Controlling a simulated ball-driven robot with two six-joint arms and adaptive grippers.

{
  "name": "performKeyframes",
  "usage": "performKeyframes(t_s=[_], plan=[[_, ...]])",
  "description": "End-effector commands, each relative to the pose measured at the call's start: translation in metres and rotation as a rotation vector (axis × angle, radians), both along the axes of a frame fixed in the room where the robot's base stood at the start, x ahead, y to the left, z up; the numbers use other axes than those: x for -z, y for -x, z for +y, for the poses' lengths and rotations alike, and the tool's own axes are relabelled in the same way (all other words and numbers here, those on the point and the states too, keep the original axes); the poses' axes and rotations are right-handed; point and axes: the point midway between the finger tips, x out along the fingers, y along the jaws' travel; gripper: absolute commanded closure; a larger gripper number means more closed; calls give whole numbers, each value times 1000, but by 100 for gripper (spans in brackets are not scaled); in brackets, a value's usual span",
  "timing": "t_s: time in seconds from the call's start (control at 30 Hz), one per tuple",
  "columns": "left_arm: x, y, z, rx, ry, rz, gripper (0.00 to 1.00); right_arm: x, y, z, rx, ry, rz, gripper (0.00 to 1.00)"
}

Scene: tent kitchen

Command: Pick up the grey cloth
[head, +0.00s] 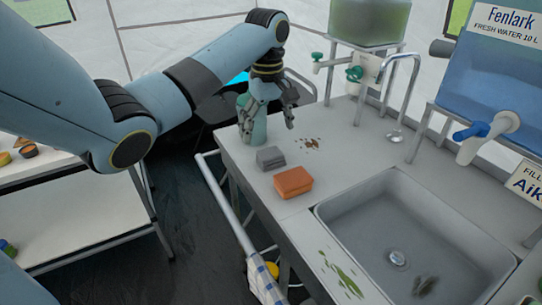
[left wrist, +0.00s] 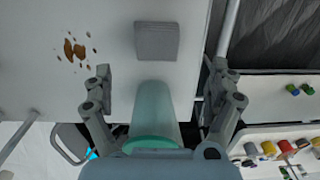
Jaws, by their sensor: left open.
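The grey cloth (head: 271,157) is a small folded block lying flat on the counter, near its left edge. It also shows in the left wrist view (left wrist: 157,41), at the top middle, beyond the fingertips. My left gripper (head: 268,122) is open above the counter, just behind the cloth in the head view, and is apart from it. A teal bottle-like cylinder (left wrist: 155,112) shows between the open fingers in the left wrist view; I cannot tell whether they touch it. My right gripper is not in view.
An orange block (head: 293,182) lies on the counter (head: 240,170) in front of the cloth. Brown crumbs (head: 309,143) lie behind it. The sink (head: 345,205) is at the right, with a green smear (head: 343,273) at its near left. Water tanks stand at the back.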

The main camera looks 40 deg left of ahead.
Motion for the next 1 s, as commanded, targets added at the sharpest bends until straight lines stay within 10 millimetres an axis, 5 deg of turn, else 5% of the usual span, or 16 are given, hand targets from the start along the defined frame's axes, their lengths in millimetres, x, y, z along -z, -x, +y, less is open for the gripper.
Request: performKeyframes(t_s=[0.53, 0.87, 1.0], plan=[[71, -3, -8, 3, -1, -1, 10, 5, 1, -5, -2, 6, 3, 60], [79, -3, -8, 5, -1, -3, 10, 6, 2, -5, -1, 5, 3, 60], [78, -3, -7, 5, -1, -3, 28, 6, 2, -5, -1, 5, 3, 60]])
